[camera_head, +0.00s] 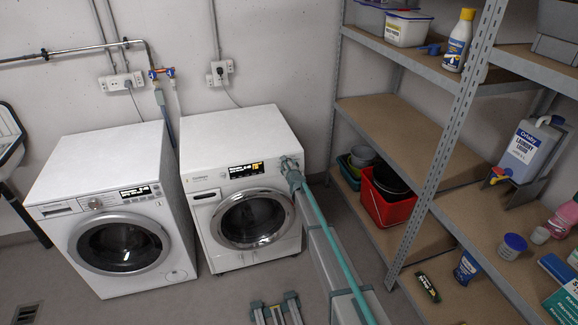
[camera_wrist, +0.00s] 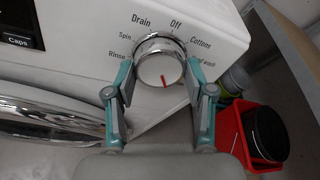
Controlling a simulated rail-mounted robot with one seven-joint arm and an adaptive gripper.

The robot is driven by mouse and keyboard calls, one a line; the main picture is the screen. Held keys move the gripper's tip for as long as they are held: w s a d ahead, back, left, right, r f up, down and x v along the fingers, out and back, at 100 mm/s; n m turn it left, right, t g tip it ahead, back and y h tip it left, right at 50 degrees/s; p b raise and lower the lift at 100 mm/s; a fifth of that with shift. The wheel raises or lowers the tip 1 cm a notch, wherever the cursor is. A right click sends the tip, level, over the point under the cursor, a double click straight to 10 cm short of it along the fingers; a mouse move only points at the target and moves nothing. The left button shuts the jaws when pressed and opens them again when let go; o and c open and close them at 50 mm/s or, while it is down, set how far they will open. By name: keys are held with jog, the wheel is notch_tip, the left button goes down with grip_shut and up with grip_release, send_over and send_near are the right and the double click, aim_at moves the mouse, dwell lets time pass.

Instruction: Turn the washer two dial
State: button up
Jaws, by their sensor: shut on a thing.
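Two white front-loading washers stand side by side against the wall, the left one (camera_head: 103,160) and the right one (camera_head: 225,130). My gripper (camera_head: 291,166) is at the upper right of the right washer's front panel. In the wrist view, my gripper (camera_wrist: 160,78) has its teal-and-grey fingers on either side of a round chrome dial (camera_wrist: 160,58), shut on it. The dial's red mark is at its lower part, pointing down. In the head view my gripper mostly hides this dial.
A metal shelf rack (camera_head: 455,110) with bottles and boxes stands close on the right. A red bucket (camera_head: 388,200) sits on its lower shelf, and it also shows in the wrist view (camera_wrist: 232,130). The right washer's round door (camera_head: 251,218) is closed, below the panel.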

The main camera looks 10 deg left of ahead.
dwell(0.3)
jog(key=o, duration=1.2)
jog(key=shift+c, duration=0.2)
jog(key=shift+s, duration=0.1)
jog(key=v, duration=1.2)
